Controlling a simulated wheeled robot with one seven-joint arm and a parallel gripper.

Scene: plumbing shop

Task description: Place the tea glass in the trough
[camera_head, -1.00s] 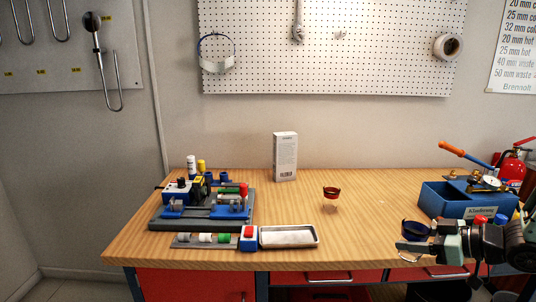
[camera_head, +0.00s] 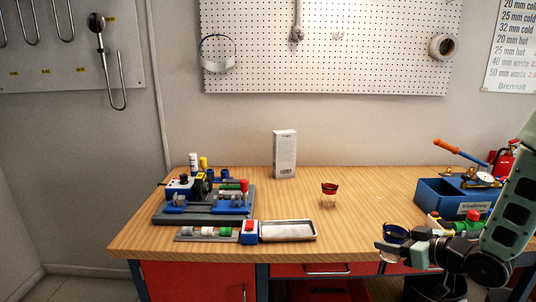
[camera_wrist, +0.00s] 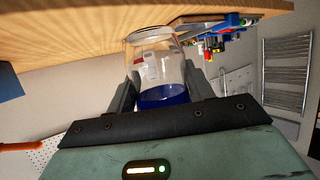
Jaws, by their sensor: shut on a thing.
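My gripper (camera_head: 388,247) is shut on a glass with a dark blue band (camera_head: 396,231), held in front of the table's front edge at the right. In the wrist view this glass (camera_wrist: 150,46) lies between the two fingers, its clear part pointing away and its blue part (camera_wrist: 165,97) near the palm. A second, similar glass with a dark red band (camera_head: 329,189) stands upright on the table, right of the middle. A shallow metal tray with a pale inside, the likely trough (camera_head: 262,236), lies near the front edge, left of my gripper. It looks empty.
A white box (camera_head: 285,155) stands at the back. The table between tray and crate is mostly clear.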

